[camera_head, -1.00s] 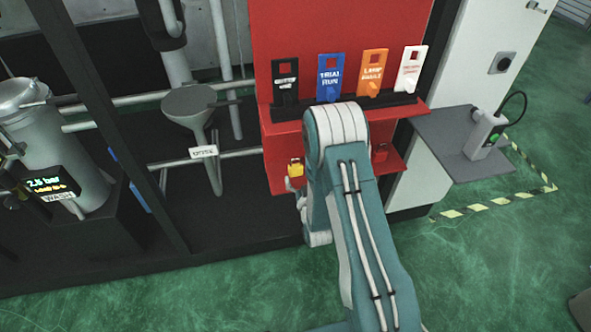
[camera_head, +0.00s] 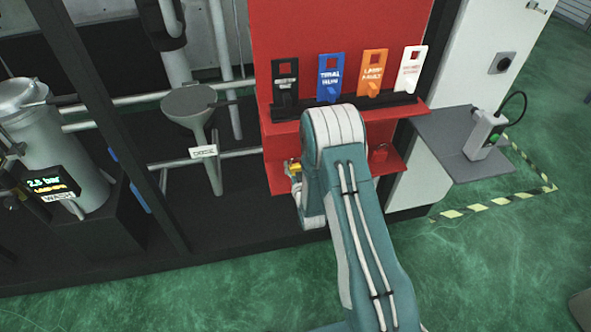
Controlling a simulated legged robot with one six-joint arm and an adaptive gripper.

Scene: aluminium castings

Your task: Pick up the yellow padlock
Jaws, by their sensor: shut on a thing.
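The yellow padlock (camera_head: 296,168) is at the left end of the lower red shelf (camera_head: 279,180). It is small in view and partly covered by my gripper. My gripper (camera_head: 292,170) is shut on the padlock, at the shelf's left end. My arm hides most of the gripper and the middle of the shelf. I cannot tell whether the padlock is touching the shelf. A red padlock (camera_head: 380,152) is at the right part of the same shelf.
Black, blue, orange and white tags stand on the upper red ledge (camera_head: 277,131) above. A grey funnel (camera_head: 190,103) on a stand is to the left. A grey side shelf (camera_head: 447,150) with a control box (camera_head: 484,136) is to the right. Green floor lies in front.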

